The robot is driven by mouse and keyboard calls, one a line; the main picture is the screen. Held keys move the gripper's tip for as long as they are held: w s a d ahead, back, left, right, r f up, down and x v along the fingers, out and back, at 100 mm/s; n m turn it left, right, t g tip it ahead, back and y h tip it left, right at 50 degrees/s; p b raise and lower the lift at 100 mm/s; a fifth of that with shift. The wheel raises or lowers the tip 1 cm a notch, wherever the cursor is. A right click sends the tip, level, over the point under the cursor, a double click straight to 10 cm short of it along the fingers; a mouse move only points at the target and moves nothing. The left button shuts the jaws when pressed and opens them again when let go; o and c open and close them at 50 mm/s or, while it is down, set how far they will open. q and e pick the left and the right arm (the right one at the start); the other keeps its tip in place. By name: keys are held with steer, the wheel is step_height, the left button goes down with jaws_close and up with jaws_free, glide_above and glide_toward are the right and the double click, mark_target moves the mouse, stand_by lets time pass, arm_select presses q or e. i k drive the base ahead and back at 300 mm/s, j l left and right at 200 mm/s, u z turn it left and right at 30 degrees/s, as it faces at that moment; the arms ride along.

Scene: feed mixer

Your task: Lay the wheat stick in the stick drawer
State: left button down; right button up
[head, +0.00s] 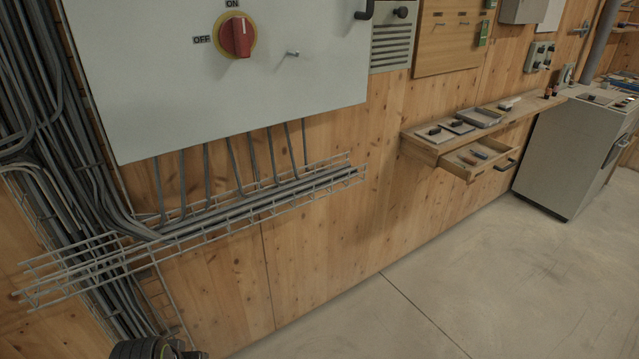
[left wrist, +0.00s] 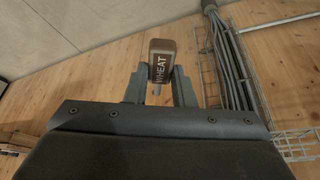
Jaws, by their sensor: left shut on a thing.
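The wheat stick (left wrist: 162,60) is a brown block with the word WHEAT on it, in the left wrist view. My left gripper (left wrist: 161,88) is shut on it, one finger on each side. In the head view only a dark part of my left arm shows at the bottom left, and the stick is out of sight there. The stick drawer (head: 478,160) is a wooden drawer pulled out under the wall shelf at the right, with small coloured sticks inside. My right gripper is not in view.
The wall shelf (head: 435,146) above the drawer holds trays and small dark items. A grey cabinet (head: 565,150) stands right of it. A wire cable tray (head: 215,222) sticks out from the wall below the switch box (head: 215,90). The concrete floor (head: 440,265) is clear.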

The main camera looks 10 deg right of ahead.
mark_target(489, 150)
steer(key=i+l+z, duration=0.25)
steer(key=l+z, duration=0.15)
steer(key=i+l+z, duration=0.9)
steer(key=i+l, duration=0.35)
steer(key=i, duration=0.15)
steer(key=i+l, duration=0.35)
steer(key=i, duration=0.2)
steer(key=i+l, duration=0.1)
steer(key=i, duration=0.55)
steer(key=l+z, duration=0.05)
